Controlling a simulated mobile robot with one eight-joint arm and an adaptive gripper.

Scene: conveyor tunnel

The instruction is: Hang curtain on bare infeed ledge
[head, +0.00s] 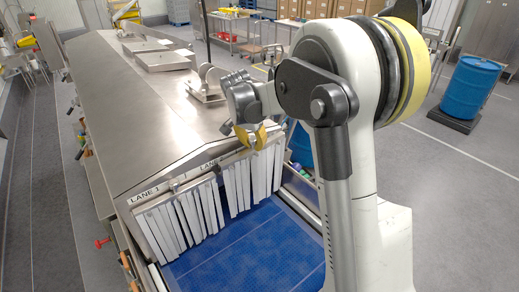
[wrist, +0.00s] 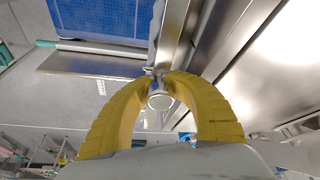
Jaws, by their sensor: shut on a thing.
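My gripper (head: 256,138), with yellow fingers, is at the top of the tunnel's infeed end, on the lane 2 side. In the wrist view its fingertips (wrist: 161,76) are shut on a small metal fitting at the top rail of a curtain. This curtain of white strips (head: 262,172) hangs straight below my gripper, over the blue belt. I cannot tell whether its rail rests on the ledge or is just above it. Another white strip curtain (head: 180,222) hangs in lane 1. The lane 2 label is partly hidden.
The steel tunnel hood (head: 130,90) slopes up behind my gripper, with trays (head: 160,60) on top. The blue belt (head: 250,250) in front is clear. A blue drum (head: 472,85) stands far right. My arm covers part of the right side.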

